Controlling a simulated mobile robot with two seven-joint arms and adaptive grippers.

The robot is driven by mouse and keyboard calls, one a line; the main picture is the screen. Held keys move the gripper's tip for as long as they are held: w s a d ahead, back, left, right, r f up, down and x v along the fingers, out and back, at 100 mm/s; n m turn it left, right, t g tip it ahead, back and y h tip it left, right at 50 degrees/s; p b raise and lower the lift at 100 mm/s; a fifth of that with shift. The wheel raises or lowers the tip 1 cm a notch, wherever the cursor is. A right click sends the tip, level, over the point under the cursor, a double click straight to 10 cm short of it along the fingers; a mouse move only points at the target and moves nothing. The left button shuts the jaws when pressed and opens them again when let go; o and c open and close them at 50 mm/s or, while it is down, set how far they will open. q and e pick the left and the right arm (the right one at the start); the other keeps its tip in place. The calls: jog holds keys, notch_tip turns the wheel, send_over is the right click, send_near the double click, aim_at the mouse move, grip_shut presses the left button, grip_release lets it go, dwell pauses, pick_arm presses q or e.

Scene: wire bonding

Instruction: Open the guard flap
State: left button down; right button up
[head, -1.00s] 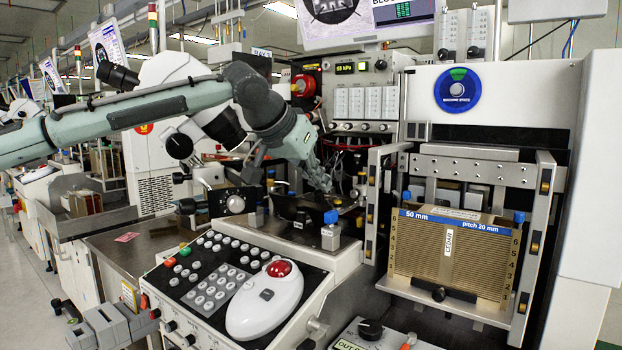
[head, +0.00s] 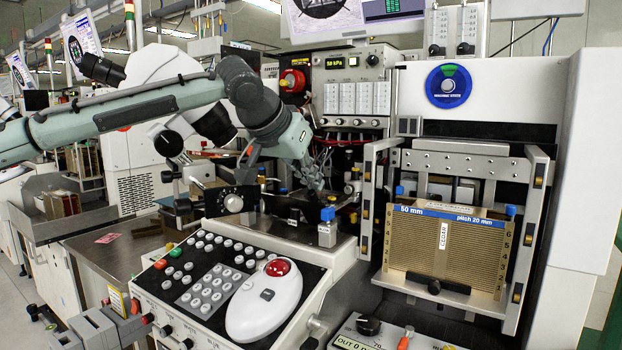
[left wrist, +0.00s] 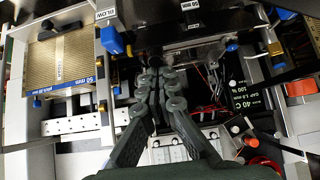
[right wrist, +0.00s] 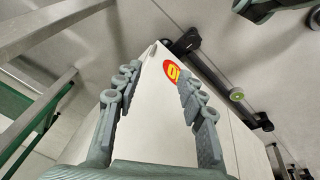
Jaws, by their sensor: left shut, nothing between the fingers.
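My right gripper (right wrist: 157,76) is open and empty, in front of a white cabinet, away from the machine.
A gold magazine (head: 440,262) stands in a metal frame to the right. The sloped control panel (head: 208,285), with a red trackball (head: 277,267), is in front. A microscope (head: 165,85) stands behind my left arm. A white cabinet (right wrist: 160,120) is near my right gripper.

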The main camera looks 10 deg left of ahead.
pick_arm(q)
jog(key=shift+w+d+r+p, duration=0.25)
jog(key=shift+w+p, duration=0.25)
jog(key=shift+p, duration=0.15)
jog(key=shift+w, duration=0.15)
